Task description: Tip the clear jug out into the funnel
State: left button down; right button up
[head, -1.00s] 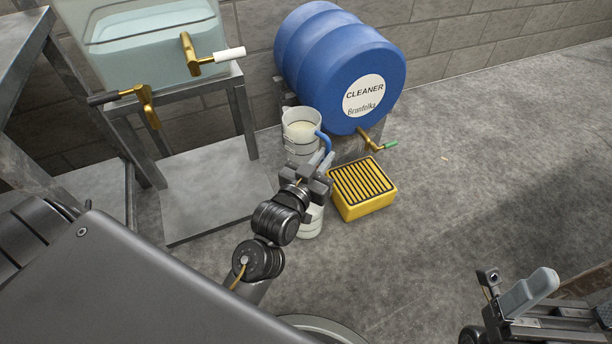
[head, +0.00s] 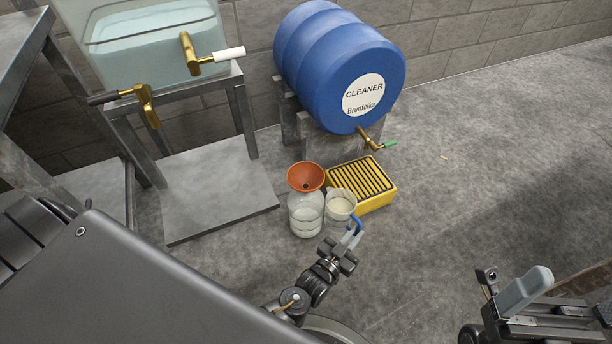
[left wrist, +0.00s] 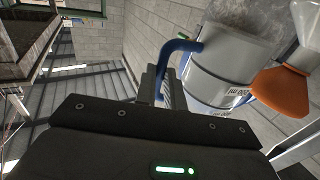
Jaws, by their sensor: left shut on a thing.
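The clear jug (head: 341,204) has a blue handle (head: 355,224) and holds pale contents. It looks upright, just right of the funnel bottle; I cannot tell whether it touches the floor. My left gripper (head: 349,238) is shut on its handle. The orange funnel (head: 306,177) sits in the mouth of a clear bottle (head: 305,214) with liquid in it.
A yellow box with a black slatted top (head: 375,190) stands close behind the jug. A blue cleaner drum (head: 335,65) with a brass tap (head: 371,138) is behind it. A tank on a metal stand (head: 150,45) is at the left.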

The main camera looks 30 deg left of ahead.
pick_arm(q)
jog(key=shift+r, duration=0.35)
